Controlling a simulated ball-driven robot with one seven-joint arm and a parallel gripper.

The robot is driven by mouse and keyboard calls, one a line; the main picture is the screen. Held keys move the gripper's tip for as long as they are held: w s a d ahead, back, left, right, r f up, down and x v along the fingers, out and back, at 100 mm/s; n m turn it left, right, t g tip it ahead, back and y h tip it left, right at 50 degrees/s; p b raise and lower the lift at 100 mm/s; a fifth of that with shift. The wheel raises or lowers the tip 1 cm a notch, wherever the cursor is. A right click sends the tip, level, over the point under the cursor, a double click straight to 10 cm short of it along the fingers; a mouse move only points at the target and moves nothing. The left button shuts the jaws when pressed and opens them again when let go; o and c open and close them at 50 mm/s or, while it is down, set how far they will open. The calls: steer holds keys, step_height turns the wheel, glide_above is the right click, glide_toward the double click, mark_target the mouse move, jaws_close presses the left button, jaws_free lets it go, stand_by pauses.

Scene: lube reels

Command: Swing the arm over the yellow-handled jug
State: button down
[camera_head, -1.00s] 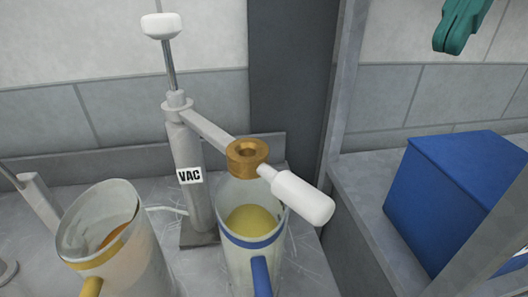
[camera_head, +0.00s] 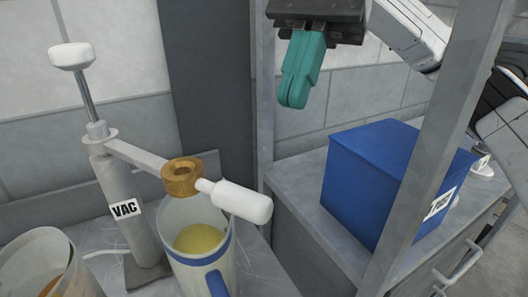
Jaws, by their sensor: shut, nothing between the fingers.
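The yellow-handled jug (camera_head: 62,262) stands at the lower left, cut off by the frame edges; its handle is out of view and some amber contents show inside. The pump labelled VAC (camera_head: 122,205) stands beside it. Its swing arm (camera_head: 138,154) reaches right, ending in a brass ring (camera_head: 183,176) and a white grip (camera_head: 241,202) over the blue-handled jug (camera_head: 200,258), which holds yellow liquid. My gripper (camera_head: 295,105), with green fingers, is shut and empty. It hangs at the upper middle, above and right of the white grip, apart from it.
A blue box (camera_head: 375,180) sits on a grey cabinet (camera_head: 310,205) at the right. A grey upright post (camera_head: 425,160) stands in front of it. A dark column (camera_head: 210,80) and tiled wall are behind the pump.

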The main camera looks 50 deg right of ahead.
steer(key=s+a+f, duration=0.1)
steer(key=a+f, duration=0.4)
steer(key=a, duration=0.1)
steer(key=shift+s+a, duration=0.25)
steer(key=shift+s, duration=0.1)
steer(key=shift+a, duration=0.1)
